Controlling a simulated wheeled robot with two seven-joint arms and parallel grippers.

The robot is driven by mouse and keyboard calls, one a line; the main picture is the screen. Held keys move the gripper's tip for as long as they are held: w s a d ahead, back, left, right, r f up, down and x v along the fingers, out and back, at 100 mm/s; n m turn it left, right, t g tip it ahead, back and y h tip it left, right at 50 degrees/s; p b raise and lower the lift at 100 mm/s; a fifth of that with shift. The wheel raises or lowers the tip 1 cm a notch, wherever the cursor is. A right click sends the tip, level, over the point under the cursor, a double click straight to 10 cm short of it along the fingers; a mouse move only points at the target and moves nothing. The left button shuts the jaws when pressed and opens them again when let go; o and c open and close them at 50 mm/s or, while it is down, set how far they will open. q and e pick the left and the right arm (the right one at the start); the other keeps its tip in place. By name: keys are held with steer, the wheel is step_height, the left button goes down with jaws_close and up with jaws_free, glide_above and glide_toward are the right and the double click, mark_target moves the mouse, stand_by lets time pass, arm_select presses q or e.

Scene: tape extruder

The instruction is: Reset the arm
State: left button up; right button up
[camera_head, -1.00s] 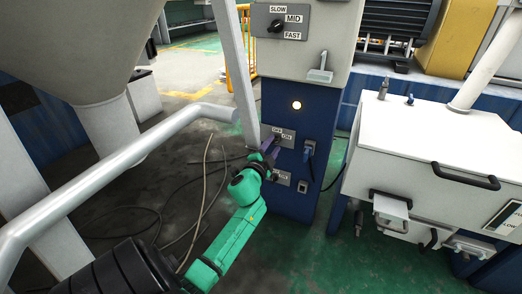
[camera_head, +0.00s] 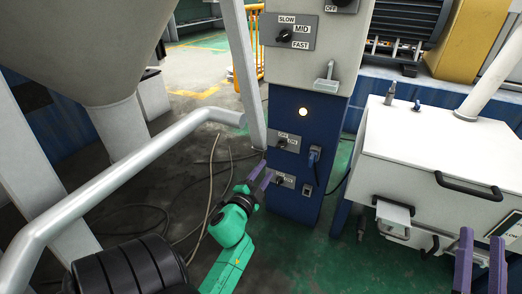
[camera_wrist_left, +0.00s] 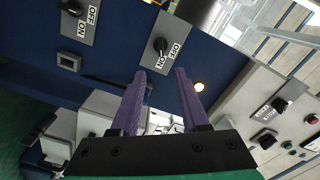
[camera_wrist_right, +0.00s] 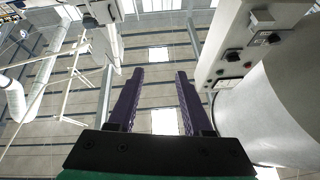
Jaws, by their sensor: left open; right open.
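My left gripper (camera_head: 262,172) is open and empty in front of the blue cabinet face. In the head view its purple fingers lie just left of the lower OFF/ON switch (camera_head: 283,179) and below the upper OFF/ON switch (camera_head: 286,141). In the left wrist view the fingers (camera_wrist_left: 160,75) stand apart with nothing between them. Both switches (camera_wrist_left: 161,47) show there beyond the fingertips. My right gripper (camera_head: 482,238) is at the lower right of the head view, open and empty, pointing up. The right wrist view shows its fingers (camera_wrist_right: 156,78) apart, facing the ceiling.
A lit round lamp (camera_head: 303,112) and a blue plug (camera_head: 315,154) are on the cabinet. A white box machine (camera_head: 430,150) stands right. A silver pipe (camera_head: 115,170) runs at left. Cables (camera_head: 205,185) lie on the floor.

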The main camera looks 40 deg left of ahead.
arm_select(q)
steer(key=shift+v, duration=0.9)
arm_select(e)
steer(key=f+g, duration=0.1)
steer(key=f, duration=0.2)
steer(key=shift+a+f, duration=0.2)
